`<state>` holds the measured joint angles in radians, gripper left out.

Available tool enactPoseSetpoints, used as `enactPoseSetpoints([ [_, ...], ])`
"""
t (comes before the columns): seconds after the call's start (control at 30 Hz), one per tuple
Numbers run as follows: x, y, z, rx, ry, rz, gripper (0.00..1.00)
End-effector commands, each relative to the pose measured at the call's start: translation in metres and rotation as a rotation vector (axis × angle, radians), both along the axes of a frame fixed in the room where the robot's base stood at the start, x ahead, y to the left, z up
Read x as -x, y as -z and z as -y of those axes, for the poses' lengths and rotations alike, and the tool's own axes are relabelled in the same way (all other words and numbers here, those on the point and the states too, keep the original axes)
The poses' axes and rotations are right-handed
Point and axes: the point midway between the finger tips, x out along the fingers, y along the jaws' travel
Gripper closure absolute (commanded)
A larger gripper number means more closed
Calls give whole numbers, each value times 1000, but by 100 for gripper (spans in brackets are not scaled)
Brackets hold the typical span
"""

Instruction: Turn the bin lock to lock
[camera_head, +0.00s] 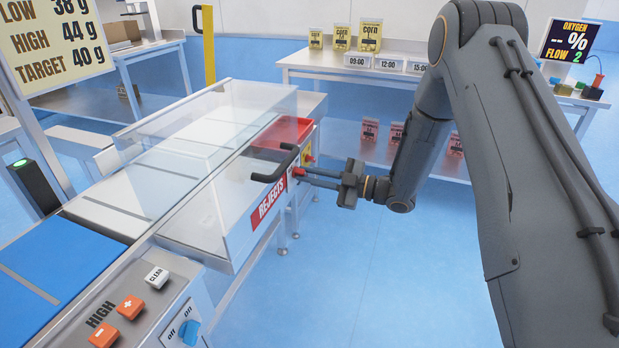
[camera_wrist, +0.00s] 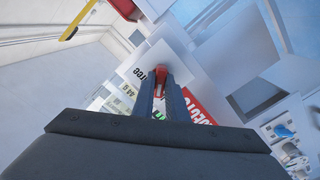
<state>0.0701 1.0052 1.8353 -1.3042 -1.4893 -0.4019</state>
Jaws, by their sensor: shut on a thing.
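The bin lock is a small red knob (camera_head: 298,171) on the side of the machine, just right of the red REJECTS label (camera_head: 268,203). My gripper (camera_head: 303,172) reaches it from the right, and its two slim fingers are closed on it. In the wrist view the red lock (camera_wrist: 158,72) shows between the fingertips of my gripper (camera_wrist: 161,82). Lettering, partly covered by the fingers, surrounds it; a word that looks like "free" is beside it. The lock's exact angle is hard to tell.
A clear cover with a black handle (camera_head: 275,164) stands just left of my gripper. A red tray (camera_head: 286,133) and a red-and-yellow button (camera_head: 308,157) are close behind. A back table (camera_head: 300,62) holds corn pouches. The floor at right is open.

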Motion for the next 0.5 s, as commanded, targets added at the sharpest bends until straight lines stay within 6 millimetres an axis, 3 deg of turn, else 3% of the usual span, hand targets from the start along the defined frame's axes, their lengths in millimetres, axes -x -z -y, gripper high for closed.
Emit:
enactPoseSetpoints([
  [0.5,1,0,0,37,-1,102,100],
])
